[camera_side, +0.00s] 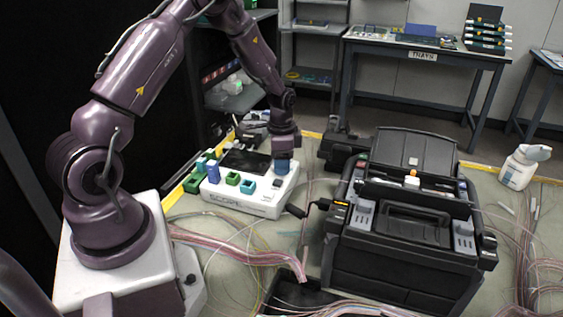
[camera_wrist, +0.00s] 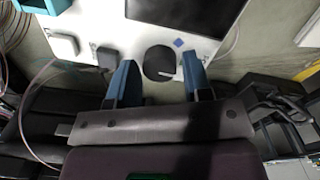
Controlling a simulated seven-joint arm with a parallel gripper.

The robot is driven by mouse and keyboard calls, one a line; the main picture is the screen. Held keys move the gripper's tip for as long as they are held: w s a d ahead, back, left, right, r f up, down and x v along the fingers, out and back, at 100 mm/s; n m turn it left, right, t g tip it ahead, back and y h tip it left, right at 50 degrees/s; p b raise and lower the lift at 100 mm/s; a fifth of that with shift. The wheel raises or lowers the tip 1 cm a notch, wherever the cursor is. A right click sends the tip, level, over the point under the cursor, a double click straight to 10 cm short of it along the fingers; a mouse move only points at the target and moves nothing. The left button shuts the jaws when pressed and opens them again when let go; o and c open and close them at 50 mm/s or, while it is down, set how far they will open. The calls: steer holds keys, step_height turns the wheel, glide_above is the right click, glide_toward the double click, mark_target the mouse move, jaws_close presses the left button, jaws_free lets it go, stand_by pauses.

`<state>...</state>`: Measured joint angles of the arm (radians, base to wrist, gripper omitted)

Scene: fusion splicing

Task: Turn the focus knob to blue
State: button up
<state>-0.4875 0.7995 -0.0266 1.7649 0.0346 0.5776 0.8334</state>
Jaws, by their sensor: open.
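The focus knob (camera_wrist: 158,60) is a dark round knob on the white device panel (camera_wrist: 135,36) in the wrist view. A small light mark shows at its lower right edge. In the side view my gripper (camera_side: 284,166) points down over the right end of the white device (camera_side: 240,204) and hides the knob there.
The device carries a dark screen (camera_side: 247,162) and several blue and green blocks left of my gripper. A black case (camera_side: 400,260) stands to the right. Pink cables (camera_side: 240,252) lie in front. A white spray bottle (camera_side: 523,168) stands far right.

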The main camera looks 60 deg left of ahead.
steer(key=shift+f, duration=0.2)
steer(key=shift+c, duration=0.3)
steer(key=c, duration=0.6)
steer(key=shift+n, duration=0.5)
steer(key=n, duration=0.4)
steer(key=shift+n, duration=0.4)
steer(key=n, duration=0.5)
steer(key=shift+s+n+t, duration=0.1)
steer(key=shift+n+t, duration=0.3)
